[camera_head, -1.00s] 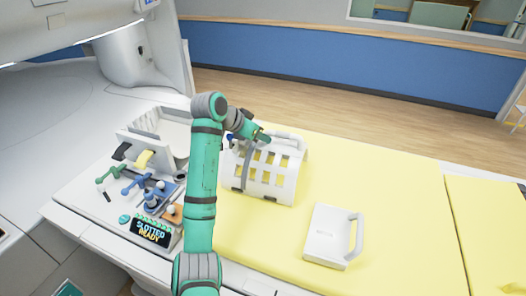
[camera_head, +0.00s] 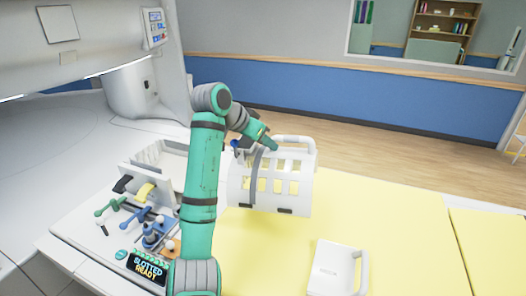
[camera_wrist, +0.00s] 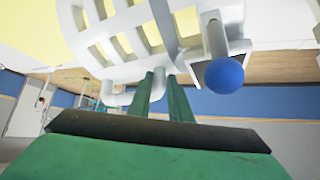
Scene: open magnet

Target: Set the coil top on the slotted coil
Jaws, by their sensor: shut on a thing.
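The coil top, a white curved cage with rows of square slots, a grey strap and a handle (camera_head: 293,139), is in the middle of the head view. My gripper (camera_head: 270,146) is shut on it near the handle, and the cage appears lifted off the yellow pad. In the wrist view my gripper (camera_wrist: 160,78) meets the white slotted cage (camera_wrist: 115,45), with a blue ball knob (camera_wrist: 224,76) close to the right. A white cradle-like piece (camera_head: 165,155), perhaps the slotted coil, stands at the left, partly hidden by my arm.
A white box with a side handle (camera_head: 328,268) lies on the yellow pad (camera_head: 390,215). The right of the pad is clear.

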